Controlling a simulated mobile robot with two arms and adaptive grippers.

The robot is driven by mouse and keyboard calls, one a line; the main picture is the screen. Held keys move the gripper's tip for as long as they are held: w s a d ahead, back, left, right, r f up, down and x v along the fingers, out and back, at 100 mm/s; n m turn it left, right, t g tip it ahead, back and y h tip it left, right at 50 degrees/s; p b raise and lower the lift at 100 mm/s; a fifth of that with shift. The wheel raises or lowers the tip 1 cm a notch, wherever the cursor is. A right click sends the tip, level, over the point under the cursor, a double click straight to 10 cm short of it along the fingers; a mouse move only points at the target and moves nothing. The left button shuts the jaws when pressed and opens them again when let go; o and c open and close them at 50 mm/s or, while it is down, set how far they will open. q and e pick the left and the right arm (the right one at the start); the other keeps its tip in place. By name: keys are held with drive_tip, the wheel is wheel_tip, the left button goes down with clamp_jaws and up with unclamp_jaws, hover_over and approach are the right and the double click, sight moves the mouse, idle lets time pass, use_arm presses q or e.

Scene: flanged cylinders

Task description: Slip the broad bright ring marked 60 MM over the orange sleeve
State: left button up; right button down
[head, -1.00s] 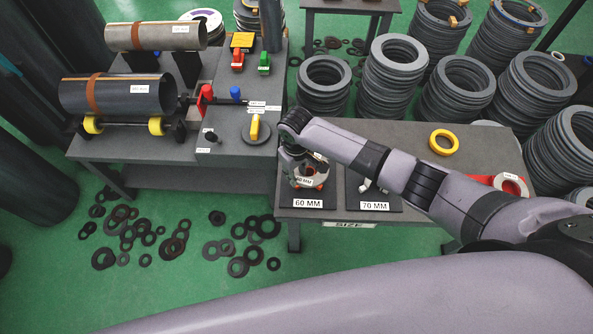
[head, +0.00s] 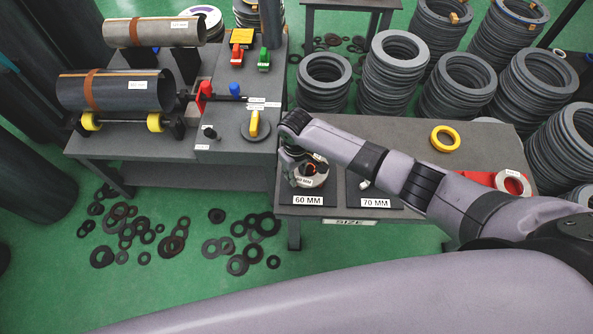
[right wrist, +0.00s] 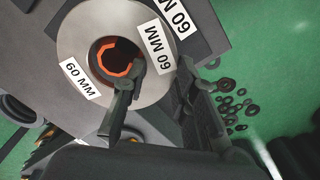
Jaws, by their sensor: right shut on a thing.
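The broad bright ring (right wrist: 82,42) with 60 MM labels is held by my right gripper (right wrist: 150,105). In the right wrist view one finger reaches into its hole and the other is outside its rim. The orange sleeve (right wrist: 118,47) shows through the hole as an orange, angular rim with a dark middle, a little off the hole's centre. I cannot tell how far down the ring is. In the head view the ring (head: 318,181) is over the pad marked 60 MM, partly hidden by my right gripper (head: 300,172). My left gripper is out of view.
The 70 MM pad (head: 375,200) is beside it, partly behind my right arm. A yellow ring (head: 444,139) and a pale ring on a red patch (head: 480,178) lie to the right. Stacks of grey rings stand behind.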

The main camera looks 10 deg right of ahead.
drive_tip(key=shift+f, duration=0.15)
drive_tip(key=c, duration=1.2)
unclamp_jaws()
drive_tip(key=shift+s+f, duration=0.1)
wheel_tip(320, 180, up, 12)
drive_tip(key=shift+r, duration=0.15)
drive_tip(key=shift+a, duration=0.1)
